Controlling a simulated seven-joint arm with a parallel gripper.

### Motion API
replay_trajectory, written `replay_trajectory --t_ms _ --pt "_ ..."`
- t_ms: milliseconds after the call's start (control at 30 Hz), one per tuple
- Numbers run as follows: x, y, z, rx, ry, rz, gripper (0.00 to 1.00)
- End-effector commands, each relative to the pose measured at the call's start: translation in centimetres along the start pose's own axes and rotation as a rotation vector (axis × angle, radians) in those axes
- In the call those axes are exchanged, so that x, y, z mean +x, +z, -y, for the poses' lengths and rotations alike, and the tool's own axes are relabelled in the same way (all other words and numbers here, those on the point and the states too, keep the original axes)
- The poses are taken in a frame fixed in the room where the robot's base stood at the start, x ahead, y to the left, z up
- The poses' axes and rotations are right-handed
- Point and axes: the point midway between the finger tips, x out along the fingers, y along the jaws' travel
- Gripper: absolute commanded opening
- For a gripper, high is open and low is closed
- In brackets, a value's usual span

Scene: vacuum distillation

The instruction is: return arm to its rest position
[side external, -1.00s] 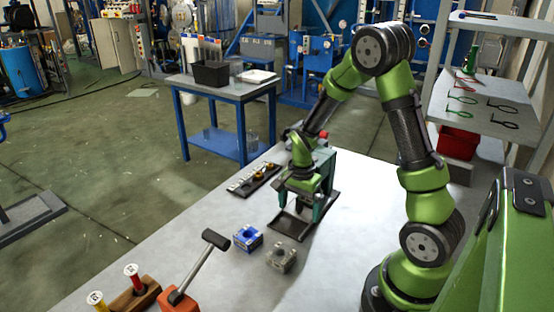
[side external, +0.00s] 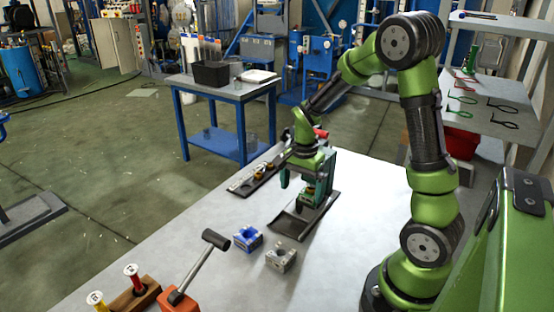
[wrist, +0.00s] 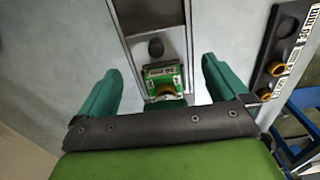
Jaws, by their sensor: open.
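My gripper (side external: 297,184) is open and empty, above the far part of the bench. The block sits on a small stand with a long dark base plate (side external: 291,222) and does not look gripped. My arm is bent, with its elbow high and the forearm sloping down to the left. Part of the stand is hidden behind my gripper.
A dark strip with brass-coloured parts (side external: 243,186) lies left of the stand. The bench's right middle is clear; shelves (side external: 490,120) stand right.

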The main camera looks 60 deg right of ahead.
Motion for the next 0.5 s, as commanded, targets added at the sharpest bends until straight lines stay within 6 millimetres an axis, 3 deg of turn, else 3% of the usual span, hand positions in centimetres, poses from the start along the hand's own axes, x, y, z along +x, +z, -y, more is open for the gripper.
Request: replay_trajectory --t_ms 200,500 --pt "-1.16 0.38 -0.09 -0.003 0.006 0.006 1.0" --pt "-1.2 0.53 -0.14 -0.005 0.01 0.009 1.0"
